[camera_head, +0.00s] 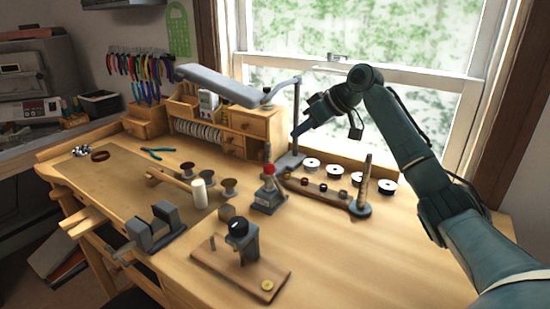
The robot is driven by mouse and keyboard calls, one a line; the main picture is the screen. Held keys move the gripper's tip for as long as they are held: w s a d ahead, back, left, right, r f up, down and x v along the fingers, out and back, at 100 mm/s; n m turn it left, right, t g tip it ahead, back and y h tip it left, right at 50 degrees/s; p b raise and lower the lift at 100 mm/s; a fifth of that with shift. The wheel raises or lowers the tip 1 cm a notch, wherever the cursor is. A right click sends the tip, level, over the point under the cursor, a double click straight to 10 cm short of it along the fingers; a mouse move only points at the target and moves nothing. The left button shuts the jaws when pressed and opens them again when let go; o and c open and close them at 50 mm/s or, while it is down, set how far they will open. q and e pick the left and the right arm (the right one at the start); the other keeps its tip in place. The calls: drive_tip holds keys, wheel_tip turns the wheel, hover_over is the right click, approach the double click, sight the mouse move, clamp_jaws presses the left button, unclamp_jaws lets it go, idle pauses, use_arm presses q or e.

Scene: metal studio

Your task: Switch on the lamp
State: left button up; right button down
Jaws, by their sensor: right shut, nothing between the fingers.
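The lamp stands near the window, with a long flat grey head (225,84), an upright post (297,105) and a flat base (289,160) on the bench. I see no clear glow from its head. My right arm comes in from the right, and its gripper (297,134) is shut and empty, with its tips at the lower part of the lamp's post, above the base. I cannot tell whether the tips touch the post. The lamp's switch is not clear to see. My left gripper is out of view.
A red-topped tool (268,190) stands in front of the lamp base. A wooden strip with small rings (322,191), a tapered mandrel (362,188) and several white discs are to the right. A wooden drawer unit (240,128) stands behind. The bench's front right (390,260) is clear.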

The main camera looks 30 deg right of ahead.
drive_tip(key=shift+s+r, duration=0.1)
drive_tip(key=shift+a, duration=0.1)
drive_tip(key=p+x, duration=0.1)
drive_tip(key=x, duration=0.9)
drive_tip(key=shift+f, duration=0.2)
wheel_tip(320, 180, down, 2)
drive_tip(key=shift+f+p, duration=0.2)
drive_tip(key=shift+p, duration=0.15)
drive_tip(key=shift+a+f, duration=0.15)
drive_tip(key=shift+f, duration=0.45)
drive_tip(key=shift+f+h, duration=0.25)
drive_tip(key=shift+h, duration=0.05)
